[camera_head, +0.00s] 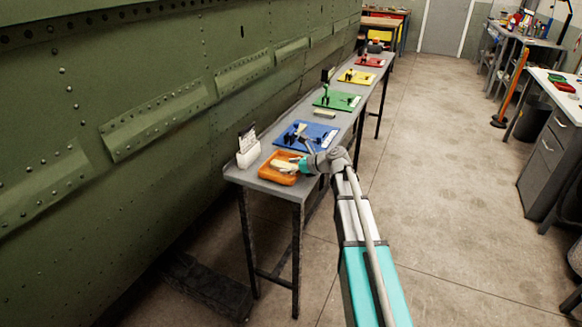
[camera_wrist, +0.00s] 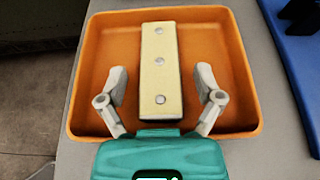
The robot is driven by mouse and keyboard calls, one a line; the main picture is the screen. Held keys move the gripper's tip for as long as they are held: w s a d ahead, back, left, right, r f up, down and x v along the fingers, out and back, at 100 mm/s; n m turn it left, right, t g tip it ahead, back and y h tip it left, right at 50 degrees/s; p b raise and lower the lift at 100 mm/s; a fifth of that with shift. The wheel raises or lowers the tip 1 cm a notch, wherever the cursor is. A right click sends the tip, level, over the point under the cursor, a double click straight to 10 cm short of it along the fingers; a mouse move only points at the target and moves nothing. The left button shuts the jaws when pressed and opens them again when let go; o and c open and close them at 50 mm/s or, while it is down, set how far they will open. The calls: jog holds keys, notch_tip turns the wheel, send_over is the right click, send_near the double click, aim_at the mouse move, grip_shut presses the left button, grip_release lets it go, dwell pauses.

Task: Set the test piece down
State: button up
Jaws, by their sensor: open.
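The test piece (camera_wrist: 160,75) is a pale cream strip with several round rivet heads down its middle. It lies lengthwise in the orange tray (camera_wrist: 85,85), against the tray's floor as far as I can tell. The tray (camera_head: 270,173) also shows in the head view, at the near end of the long bench. My gripper (camera_wrist: 160,88) is open over the tray, with one finger on each side of the strip's near half and a gap on both sides. In the head view the gripper (camera_head: 303,165) partly covers the tray, and the strip is hard to make out.
The grey bench (camera_head: 240,175) carries a white holder with cards (camera_head: 248,152) and blue (camera_head: 290,137), green (camera_head: 335,101), yellow (camera_head: 357,76) and red (camera_head: 370,62) boards with fixtures. The green riveted fuselage (camera_head: 130,90) runs along the left. Floor to the right is open.

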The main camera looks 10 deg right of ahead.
jog(key=shift+r, duration=0.15)
jog(key=shift+s+d+r+p, duration=0.15)
jog(key=shift+p, duration=0.15)
jog(key=p+v, duration=0.3)
jog(key=v, duration=0.6)
jog(key=shift+s+d+r+p, duration=0.2)
jog(key=shift+d+p, duration=0.05)
jog(key=shift+p, duration=0.15)
jog(key=shift+v, duration=0.9)
jog(key=shift+w+f, duration=0.1)
jog(key=shift+p, duration=0.3)
